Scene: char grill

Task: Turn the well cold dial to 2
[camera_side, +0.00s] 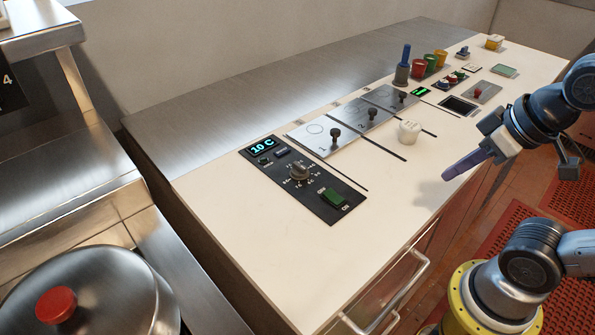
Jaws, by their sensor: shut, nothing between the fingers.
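The cold well control panel (320,205) is a dark plate set in the white counter, left of centre. Its dial (299,173) is a round grey knob ringed by small white marks; the mark it points to is too small to read. A display (262,147) on the panel shows 10 C. A green rocker switch (334,197) sits nearer the front, beside ON labels. My gripper (446,176) has purple fingers, shut and empty. It hangs over the counter's front edge, well to the right of the dial and apart from it.
Steel lids (320,138) with black knobs lie behind the panel. A white tub (409,131) stands between the panel and my gripper. Several coloured cups and small items sit at the far right. A pot lid (90,295) is at lower left.

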